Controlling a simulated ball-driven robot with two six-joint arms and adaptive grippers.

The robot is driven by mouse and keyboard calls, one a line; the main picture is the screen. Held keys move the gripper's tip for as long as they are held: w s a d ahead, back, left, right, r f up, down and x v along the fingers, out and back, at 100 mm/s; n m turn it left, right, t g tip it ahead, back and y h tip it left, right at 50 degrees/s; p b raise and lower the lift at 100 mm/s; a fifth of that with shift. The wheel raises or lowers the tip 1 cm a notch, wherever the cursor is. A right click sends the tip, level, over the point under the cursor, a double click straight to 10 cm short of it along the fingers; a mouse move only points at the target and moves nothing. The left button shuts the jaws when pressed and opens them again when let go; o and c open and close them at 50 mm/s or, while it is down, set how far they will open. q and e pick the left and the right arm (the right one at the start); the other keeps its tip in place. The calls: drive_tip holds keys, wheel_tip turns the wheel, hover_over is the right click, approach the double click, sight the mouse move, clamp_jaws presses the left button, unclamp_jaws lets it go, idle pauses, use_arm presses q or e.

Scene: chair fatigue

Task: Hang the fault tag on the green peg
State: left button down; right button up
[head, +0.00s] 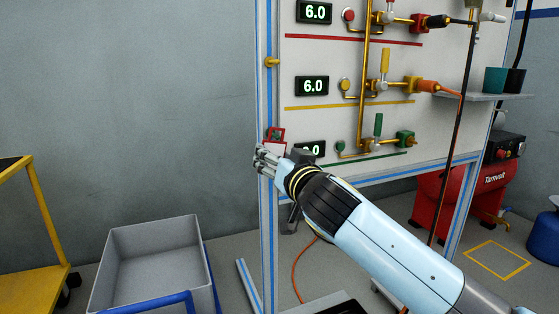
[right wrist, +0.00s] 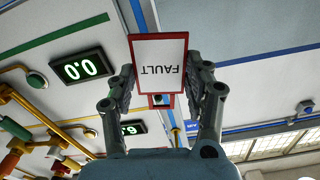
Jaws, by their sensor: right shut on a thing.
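The fault tag (head: 276,148) is a white plate with a red border and a red loop above it. In the right wrist view the tag (right wrist: 158,62) faces the camera with "FAULT" upside down, and its red loop (right wrist: 160,101) shows between the fingers. My right gripper (head: 266,161) is shut on the tag, in front of the board's left post. The right gripper (right wrist: 160,82) has one finger at each side of the tag. My left gripper is not in view.
A yellow peg (head: 272,62) sticks out higher on the left post (head: 267,110). The panel (head: 320,60) carries displays, pipes and valves; the gripper partly covers the lowest display (head: 313,149). A grey bin (head: 150,260) and yellow cart (head: 35,285) stand at left.

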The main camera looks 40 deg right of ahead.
drive_tip(key=shift+f+x, duration=0.2)
drive_tip(key=shift+x, duration=0.6)
drive_tip(key=shift+w+f+b, duration=0.15)
drive_tip(key=shift+w+b, duration=0.05)
drive_tip(key=shift+b, duration=0.15)
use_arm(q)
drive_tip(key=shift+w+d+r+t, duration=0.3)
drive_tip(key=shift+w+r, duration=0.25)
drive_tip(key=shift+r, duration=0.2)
use_arm(e)
drive_tip(key=shift+w+d+f, duration=0.15)
drive_tip(key=shift+w, duration=0.15)
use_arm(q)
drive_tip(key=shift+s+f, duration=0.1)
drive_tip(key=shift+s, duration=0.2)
